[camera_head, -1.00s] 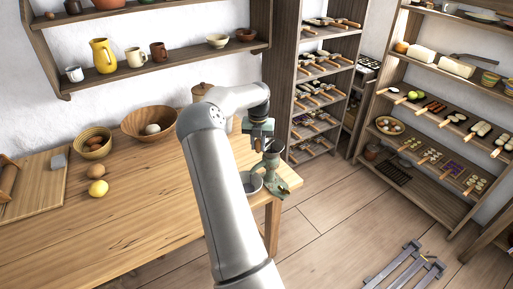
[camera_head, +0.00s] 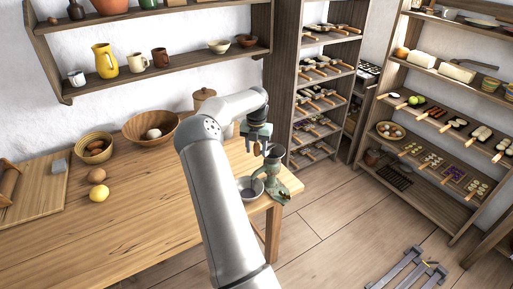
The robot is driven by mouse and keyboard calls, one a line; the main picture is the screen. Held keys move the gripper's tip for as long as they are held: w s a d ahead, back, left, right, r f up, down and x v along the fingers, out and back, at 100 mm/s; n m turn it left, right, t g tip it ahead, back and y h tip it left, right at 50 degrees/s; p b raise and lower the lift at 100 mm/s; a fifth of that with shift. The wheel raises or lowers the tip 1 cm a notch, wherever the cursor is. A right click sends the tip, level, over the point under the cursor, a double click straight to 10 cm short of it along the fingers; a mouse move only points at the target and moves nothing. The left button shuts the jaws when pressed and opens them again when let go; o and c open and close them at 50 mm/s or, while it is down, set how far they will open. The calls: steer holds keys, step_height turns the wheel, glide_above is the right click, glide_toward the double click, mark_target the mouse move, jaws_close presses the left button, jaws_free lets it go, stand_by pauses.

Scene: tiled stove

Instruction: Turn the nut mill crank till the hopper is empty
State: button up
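The nut mill (camera_head: 273,178) is a green metal grinder standing at the right end of the wooden table (camera_head: 130,235). Its hopper (camera_head: 274,153) flares at the top; I cannot see what is inside. A small grey bowl (camera_head: 250,188) sits beside the mill, on its left. My gripper (camera_head: 257,148) points down at the upper left of the mill, by the crank side. The crank is small and partly hidden, and I cannot tell whether the fingers are closed on it.
A lidded jar (camera_head: 204,97) stands behind my arm.

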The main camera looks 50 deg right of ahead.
step_height(320, 180, up, 17)
steer(key=shift+r, duration=0.2)
stand_by(0.5)
